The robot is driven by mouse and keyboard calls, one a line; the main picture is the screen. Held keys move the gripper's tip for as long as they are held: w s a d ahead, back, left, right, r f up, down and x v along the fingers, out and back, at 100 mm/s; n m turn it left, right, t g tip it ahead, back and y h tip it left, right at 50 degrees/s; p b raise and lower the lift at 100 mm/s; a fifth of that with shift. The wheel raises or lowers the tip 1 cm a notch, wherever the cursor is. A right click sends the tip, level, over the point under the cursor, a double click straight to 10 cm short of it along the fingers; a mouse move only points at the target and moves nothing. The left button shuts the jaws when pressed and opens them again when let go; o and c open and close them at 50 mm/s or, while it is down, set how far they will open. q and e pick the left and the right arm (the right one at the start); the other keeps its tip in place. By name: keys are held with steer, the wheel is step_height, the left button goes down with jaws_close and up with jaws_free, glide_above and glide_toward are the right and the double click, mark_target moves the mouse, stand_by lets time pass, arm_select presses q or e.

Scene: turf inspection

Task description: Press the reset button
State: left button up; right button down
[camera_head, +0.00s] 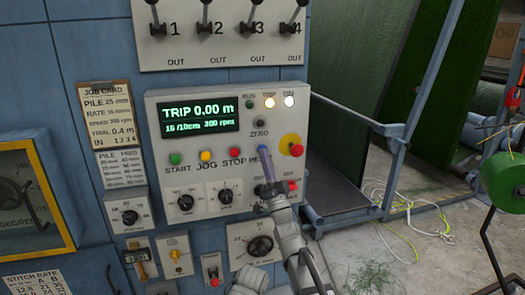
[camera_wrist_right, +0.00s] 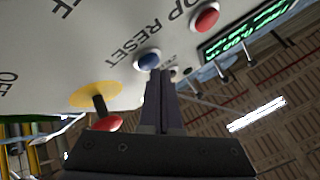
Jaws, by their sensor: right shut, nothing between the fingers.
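The reset button is a blue button on the light grey control panel (camera_head: 155,110). In the right wrist view the blue reset button (camera_wrist_right: 147,60) sits beside the word RESET. In the head view the button and most of its label are largely covered by my right gripper (camera_head: 265,158). My right gripper is shut and empty, pointing up at the panel. In the wrist view its fingertips (camera_wrist_right: 160,75) are close beside the blue button; I cannot tell whether they touch it. My left gripper is not in view.
A red mushroom button on a yellow disc (camera_head: 293,145) is right of the reset button. A red stop button (camera_head: 235,154) is on its left. The green display (camera_head: 198,117) reads TRIP 0.00 m.

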steer(key=shift+w+a, duration=0.15)
steer(key=shift+w, duration=0.35)
stand_by(0.8)
steer(key=shift+s+d, duration=0.25)
steer(key=shift+s, duration=0.65)
steer(key=s, duration=0.1)
steer(key=s+d, duration=0.1)
steer(key=s, duration=0.2)
steer(key=shift+s+d, duration=0.3)
steer(key=shift+s, duration=0.1)
steer(key=shift+f, duration=0.1)
stand_by(0.6)
